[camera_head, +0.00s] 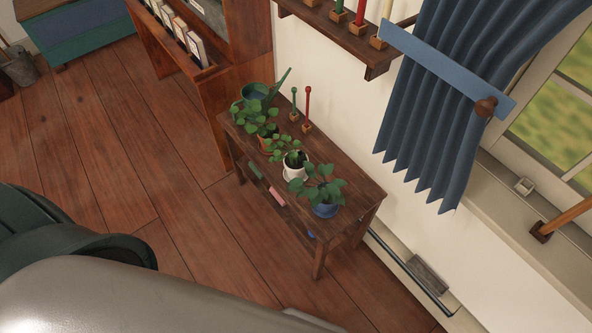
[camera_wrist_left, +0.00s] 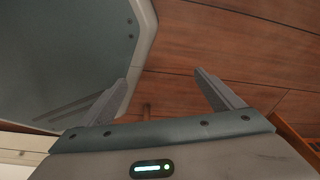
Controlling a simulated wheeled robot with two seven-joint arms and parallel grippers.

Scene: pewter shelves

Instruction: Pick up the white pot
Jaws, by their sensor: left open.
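The white pot (camera_head: 294,172) stands upright on the dark wooden side table (camera_head: 352,191), with a green leafy plant in it. It is between a plant in a terracotta pot (camera_head: 265,142) and a plant in a blue pot (camera_head: 326,209). Leaves hide part of its rim. My left gripper (camera_wrist_left: 165,92) shows only in the left wrist view, with its two fingers apart and nothing between them. The white pot is not in that view. My right gripper is not in view.
A green watering can (camera_head: 258,92) and red and green candles (camera_head: 307,108) share the tabletop. A wall shelf (camera_head: 340,38) and blue curtain (camera_head: 425,110) hang behind. A bookcase (camera_head: 245,60) stands beyond the table's left end. Open wooden floor (camera_head: 110,150) lies at left.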

